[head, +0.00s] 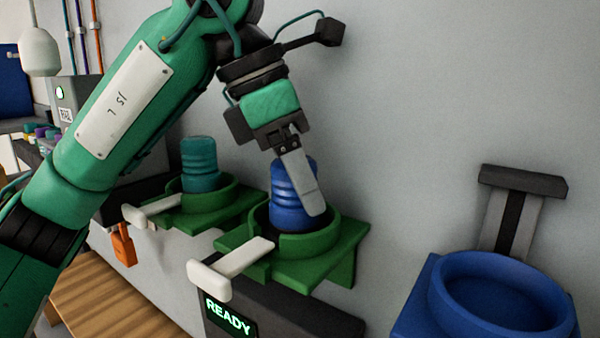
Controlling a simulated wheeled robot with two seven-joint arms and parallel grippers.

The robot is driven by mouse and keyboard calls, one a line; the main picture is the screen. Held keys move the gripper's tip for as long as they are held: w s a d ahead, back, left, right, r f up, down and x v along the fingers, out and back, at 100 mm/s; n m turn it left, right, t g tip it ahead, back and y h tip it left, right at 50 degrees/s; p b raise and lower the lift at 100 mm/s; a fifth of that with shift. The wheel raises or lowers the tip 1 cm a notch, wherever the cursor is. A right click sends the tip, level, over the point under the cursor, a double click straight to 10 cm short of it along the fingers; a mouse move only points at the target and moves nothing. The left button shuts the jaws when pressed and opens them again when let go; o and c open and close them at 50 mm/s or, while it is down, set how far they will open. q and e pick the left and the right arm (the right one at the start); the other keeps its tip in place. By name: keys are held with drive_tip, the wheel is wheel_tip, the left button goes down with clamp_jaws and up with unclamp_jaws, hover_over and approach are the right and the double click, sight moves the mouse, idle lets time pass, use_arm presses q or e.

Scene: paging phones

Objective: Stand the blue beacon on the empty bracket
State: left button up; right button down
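The blue beacon (288,212), a ribbed cylinder, stands upright in the ring of a green bracket (308,244) on the wall. My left gripper (301,190) reaches down to it from above. One pale finger lies across the beacon's front right side; the other finger is hidden, so I cannot tell if the grip is closed. A blue bracket (447,318) at the lower right has an empty ring. My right gripper is not in view.
A teal beacon (200,165) stands in a second green bracket (233,196) to the left. White levers (232,268) stick out in front of the green brackets. A dark box with a READY display (229,317) is below. The wall between the green and blue brackets is clear.

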use_arm(q)
drive_tip(key=shift+r, duration=0.2)
drive_tip(key=shift+a+r, duration=0.1)
drive_tip(key=shift+r, duration=0.15)
drive_tip(key=b+v, duration=0.2)
drive_tip(key=v, duration=0.9)
drive_tip(key=shift+r, duration=0.2)
drive_tip(key=shift+s+f, duration=0.1)
